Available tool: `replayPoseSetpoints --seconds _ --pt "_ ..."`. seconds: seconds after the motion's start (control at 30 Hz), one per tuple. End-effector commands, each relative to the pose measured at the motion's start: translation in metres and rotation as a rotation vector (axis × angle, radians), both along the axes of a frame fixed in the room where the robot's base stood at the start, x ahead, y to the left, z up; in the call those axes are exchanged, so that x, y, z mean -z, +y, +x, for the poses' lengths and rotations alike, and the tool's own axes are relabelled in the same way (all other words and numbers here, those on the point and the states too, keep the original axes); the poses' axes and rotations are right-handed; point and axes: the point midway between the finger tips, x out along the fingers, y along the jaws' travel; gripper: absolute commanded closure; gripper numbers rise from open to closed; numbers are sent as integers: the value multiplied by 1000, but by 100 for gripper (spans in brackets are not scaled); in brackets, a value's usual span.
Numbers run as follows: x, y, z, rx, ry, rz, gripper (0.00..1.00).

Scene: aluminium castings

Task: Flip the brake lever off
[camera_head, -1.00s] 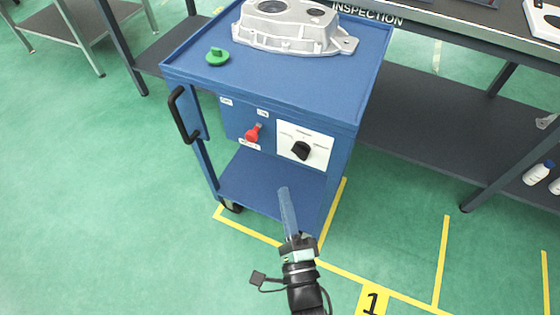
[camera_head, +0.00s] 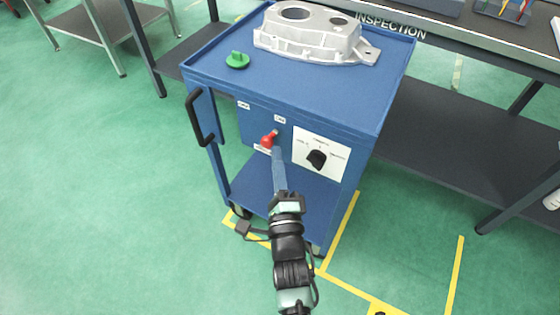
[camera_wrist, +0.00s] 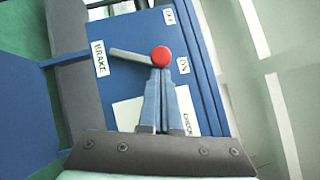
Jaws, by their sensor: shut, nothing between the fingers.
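The brake lever (camera_head: 269,139) has a red knob and a metal stem, on the blue front panel of the cart. In the wrist view the red knob (camera_wrist: 162,56) is in front of the fingertips, with its stem running left toward the BRAKE label (camera_wrist: 100,58). The OFF label (camera_wrist: 168,16) is above and the ON label (camera_wrist: 183,65) is to the right, closer to the knob. My gripper (camera_head: 278,150) is shut and empty, its tips just below and right of the knob. I cannot tell whether they touch it.
A black rotary knob (camera_head: 316,159) on a white plate is right of the lever. The cart (camera_head: 300,88) carries a grey casting (camera_head: 310,36) and a green knobbed part (camera_head: 237,60). A black handle (camera_head: 199,117) juts out left. The inspection bench (camera_head: 450,125) stands at the right.

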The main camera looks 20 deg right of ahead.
Motion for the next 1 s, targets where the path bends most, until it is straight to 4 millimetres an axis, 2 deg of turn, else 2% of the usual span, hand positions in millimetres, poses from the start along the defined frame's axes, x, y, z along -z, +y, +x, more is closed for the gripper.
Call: replayPoseSetpoints --seconds 0.63,1.0 --pt "-8 3 3 -1 64 -50 100" --pt "-23 8 10 -2 189 -149 100"
